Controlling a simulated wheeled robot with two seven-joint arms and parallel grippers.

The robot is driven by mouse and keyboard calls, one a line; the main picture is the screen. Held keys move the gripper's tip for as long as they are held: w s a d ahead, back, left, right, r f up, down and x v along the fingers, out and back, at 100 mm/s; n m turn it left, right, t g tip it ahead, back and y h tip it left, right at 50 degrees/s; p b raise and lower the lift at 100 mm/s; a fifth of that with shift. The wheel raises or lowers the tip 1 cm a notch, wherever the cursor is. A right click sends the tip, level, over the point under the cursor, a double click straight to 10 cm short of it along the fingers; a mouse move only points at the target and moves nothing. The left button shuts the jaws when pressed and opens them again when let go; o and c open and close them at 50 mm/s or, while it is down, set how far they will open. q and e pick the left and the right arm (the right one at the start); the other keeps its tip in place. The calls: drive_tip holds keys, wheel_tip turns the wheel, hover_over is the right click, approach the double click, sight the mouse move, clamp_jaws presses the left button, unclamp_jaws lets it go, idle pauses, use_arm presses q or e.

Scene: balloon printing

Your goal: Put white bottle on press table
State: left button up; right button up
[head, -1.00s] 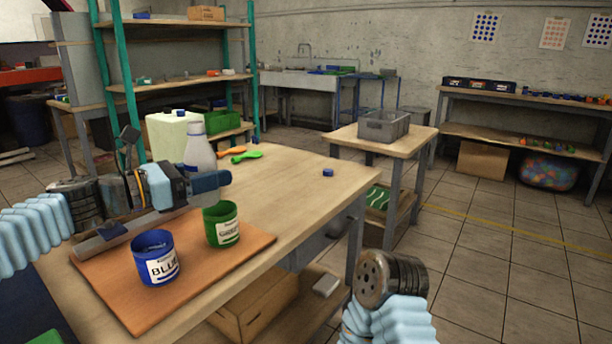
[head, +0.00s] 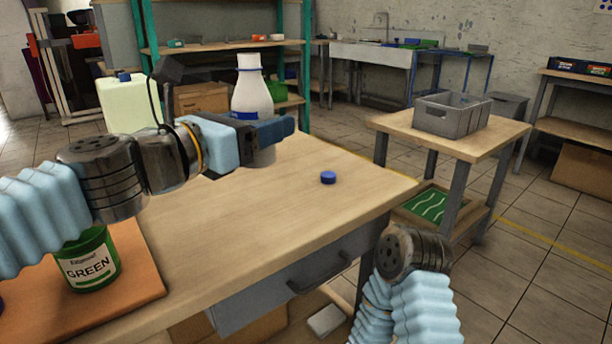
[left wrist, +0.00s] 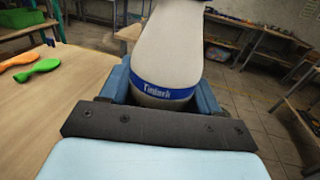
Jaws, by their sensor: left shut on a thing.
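The white bottle (head: 252,92) with a blue band stands upright in my left gripper (head: 278,132), which is shut around its lower part. In the left wrist view the bottle (left wrist: 170,50) fills the space between the blue fingers, its blue label facing the camera and its top out of the picture. It seems to be held above the wooden table, though its base is mostly hidden by the gripper.
A blue cap (head: 328,177) lies on the wooden table (head: 240,220). A green can (head: 88,262) stands on the orange-brown board (head: 135,280). A pale jug (head: 128,100) is behind my left arm. A grey crate (head: 452,115) sits on a small side table (head: 400,124).

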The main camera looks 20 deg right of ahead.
use_arm(q)
drive_tip(key=w+d+f+b, duration=0.1)
drive_tip(key=w+d+f, duration=0.1)
drive_tip(key=w+f, duration=0.1)
drive_tip(key=w+d+f+b, duration=0.2)
drive_tip(key=w+d+f, duration=0.1)
drive_tip(key=w+d+f+b, duration=0.2)
drive_tip(key=w+d+f, duration=0.1)
drive_tip(key=w, duration=0.1)
drive_tip(key=shift+f, duration=0.25)
drive_tip(key=f+b, duration=0.3)
drive_tip(key=shift+w+d+f, duration=0.15)
drive_tip(key=shift+d+f, duration=0.05)
drive_tip(key=shift+f, duration=0.1)
drive_tip(key=shift+r, duration=0.15)
drive_tip(key=o, duration=0.7)
drive_tip(key=shift+f, duration=0.25)
drive_tip(key=o, duration=0.5)
